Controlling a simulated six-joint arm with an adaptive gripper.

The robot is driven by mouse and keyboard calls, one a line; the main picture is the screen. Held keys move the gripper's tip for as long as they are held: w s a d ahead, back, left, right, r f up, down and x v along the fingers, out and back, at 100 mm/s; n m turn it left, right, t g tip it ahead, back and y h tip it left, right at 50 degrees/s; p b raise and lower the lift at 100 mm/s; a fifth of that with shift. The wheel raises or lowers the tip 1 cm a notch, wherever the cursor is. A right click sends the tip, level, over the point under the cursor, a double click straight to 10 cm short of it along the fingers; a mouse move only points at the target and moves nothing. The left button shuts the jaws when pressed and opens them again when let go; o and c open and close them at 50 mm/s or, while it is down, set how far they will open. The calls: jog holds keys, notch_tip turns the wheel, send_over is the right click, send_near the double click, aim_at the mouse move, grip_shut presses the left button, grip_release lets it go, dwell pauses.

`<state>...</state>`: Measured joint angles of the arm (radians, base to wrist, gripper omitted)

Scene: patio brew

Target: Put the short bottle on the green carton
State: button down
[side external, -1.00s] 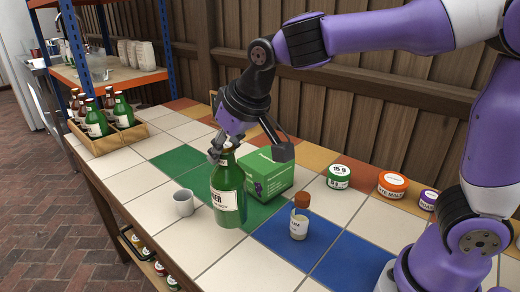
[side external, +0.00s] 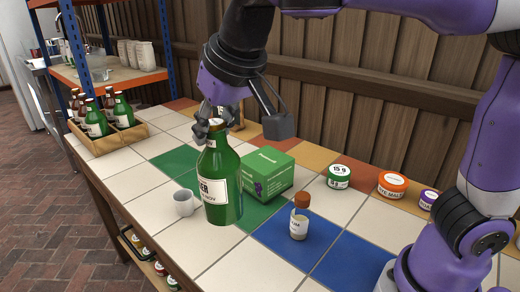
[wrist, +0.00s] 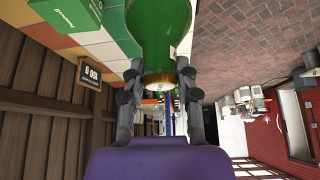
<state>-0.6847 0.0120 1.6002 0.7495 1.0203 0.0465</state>
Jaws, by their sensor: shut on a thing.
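A green bottle (side external: 220,185) with a white label and copper-coloured cap stands upright at the middle of the tiled counter. My gripper (side external: 212,128) is shut on its neck; in the wrist view the bottle (wrist: 160,35) sits between the fingers. I cannot tell whether its base touches the tiles. The green carton (side external: 266,176) is close behind it to the right, with a bare flat top; it also shows in the wrist view (wrist: 75,14). A small clear bottle (side external: 299,220) with an orange-brown cap stands in front to the right, apart from my gripper.
A white mug (side external: 184,203) is just left of the green bottle. Green-lidded (side external: 339,176), orange-lidded (side external: 392,184) and purple-lidded (side external: 428,199) tubs stand at the right. A wooden crate (side external: 108,142) of bottles is at the far left. Front tiles are clear.

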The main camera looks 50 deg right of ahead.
jog(key=w+d+r+m+g+h, duration=0.1)
jog(key=w+d+m, duration=0.25)
jog(key=d, duration=0.75)
jog(key=w+d+r+m+h, duration=0.1)
jog(key=w+d+m+h, duration=0.3)
jog(key=d, duration=0.7)
jog(key=shift+w+f+n+y, duration=0.25)
jog(key=shift+f+y, duration=0.1)
jog(key=shift+f, duration=0.4)
jog(key=shift+w+f+n+y, duration=0.25)
jog(key=shift+f+y, duration=0.15)
jog(key=shift+f, duration=0.3)
jog(key=shift+w+f+n+y, duration=0.25)
jog(key=shift+f+y, duration=0.1)
jog(key=shift+f, duration=0.4)
jog(key=c, duration=0.6)
grip_release()
jog(key=shift+s+f, duration=0.1)
jog(key=shift+f, duration=0.1)
jog(key=shift+r, duration=0.1)
